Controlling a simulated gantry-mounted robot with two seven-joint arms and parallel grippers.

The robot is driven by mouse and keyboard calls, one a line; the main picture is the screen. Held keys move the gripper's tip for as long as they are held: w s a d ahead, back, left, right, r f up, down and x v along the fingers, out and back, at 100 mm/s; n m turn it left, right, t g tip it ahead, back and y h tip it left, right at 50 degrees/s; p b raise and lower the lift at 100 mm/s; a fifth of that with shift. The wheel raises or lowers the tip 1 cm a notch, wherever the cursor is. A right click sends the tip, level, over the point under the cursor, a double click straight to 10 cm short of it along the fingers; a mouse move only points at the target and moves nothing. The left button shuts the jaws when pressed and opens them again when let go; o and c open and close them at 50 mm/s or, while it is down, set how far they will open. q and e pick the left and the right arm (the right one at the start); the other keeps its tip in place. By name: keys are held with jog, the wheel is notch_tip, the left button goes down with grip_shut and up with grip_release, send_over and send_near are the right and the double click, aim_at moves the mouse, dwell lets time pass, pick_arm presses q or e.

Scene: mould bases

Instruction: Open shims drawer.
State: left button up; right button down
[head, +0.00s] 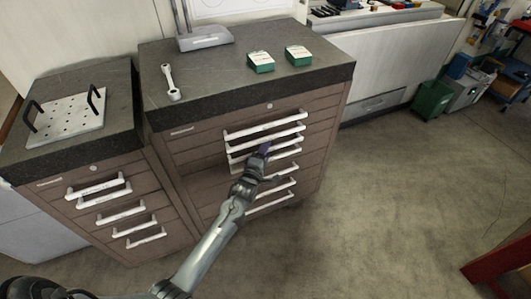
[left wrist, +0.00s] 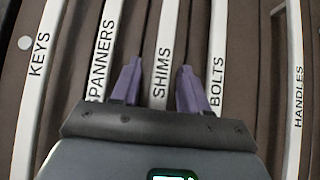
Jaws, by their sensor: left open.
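The shims drawer handle (left wrist: 164,50) is a white bar with the label SHIMS, in the middle of the left wrist view. My left gripper (left wrist: 160,66) is open, with one purple finger on each side of this bar; I cannot tell whether they touch it. In the head view my left gripper (head: 264,149) reaches the middle handles of the right brown cabinet (head: 195,157). It partly covers the handles there, and labels are too small to read in that view. My right gripper is not in view.
Handles marked SPANNERS (left wrist: 103,45) and BOLTS (left wrist: 218,60) run close on either side; KEYS (left wrist: 40,60) and HANDLES (left wrist: 297,80) lie farther out.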

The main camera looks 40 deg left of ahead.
pick_arm(q)
jog(key=shift+c, duration=0.4)
grip_shut()
